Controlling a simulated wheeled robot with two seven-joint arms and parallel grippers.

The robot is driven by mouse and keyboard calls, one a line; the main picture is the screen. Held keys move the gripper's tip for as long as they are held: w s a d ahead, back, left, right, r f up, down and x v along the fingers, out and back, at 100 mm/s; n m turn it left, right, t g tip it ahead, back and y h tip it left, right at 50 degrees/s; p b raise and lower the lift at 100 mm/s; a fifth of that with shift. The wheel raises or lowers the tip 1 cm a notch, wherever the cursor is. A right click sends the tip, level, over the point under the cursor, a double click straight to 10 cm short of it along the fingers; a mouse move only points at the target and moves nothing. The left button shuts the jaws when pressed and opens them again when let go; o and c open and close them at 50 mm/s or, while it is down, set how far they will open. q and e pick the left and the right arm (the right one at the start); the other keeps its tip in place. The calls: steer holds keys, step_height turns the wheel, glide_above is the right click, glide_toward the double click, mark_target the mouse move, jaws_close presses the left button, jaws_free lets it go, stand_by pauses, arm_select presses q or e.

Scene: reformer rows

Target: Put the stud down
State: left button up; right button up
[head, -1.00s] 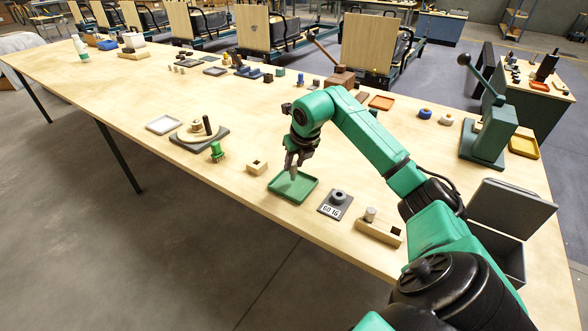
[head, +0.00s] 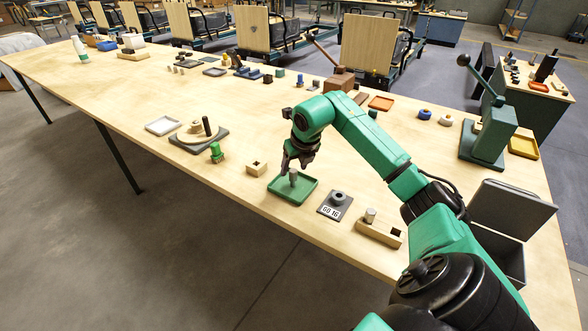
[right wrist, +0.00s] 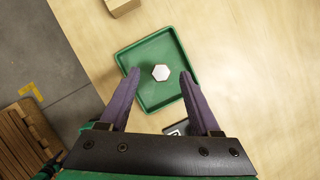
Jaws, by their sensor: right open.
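The stud (head: 293,178) is a small grey piece standing upright in the green tray (head: 311,190). In the right wrist view its pale hexagonal top (right wrist: 161,72) shows near the middle of the green tray (right wrist: 162,99). My right gripper (head: 298,160) is open above the stud. In the right wrist view its two fingers are spread on either side of the stud, with clear gaps. My left gripper is not in view.
A small wooden block with a hole (head: 257,168) stands left of the tray. A dark plate marked "GO 16" with a grey ring (head: 339,196) and a wooden holder (head: 379,231) lie to its right. A grey open bin (head: 508,230) stands at the right.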

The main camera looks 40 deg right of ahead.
steer(key=v, duration=1)
steer(key=shift+r, duration=0.35)
steer(key=shift+s+f, duration=0.1)
steer(key=shift+s, duration=0.1)
stand_by(0.4)
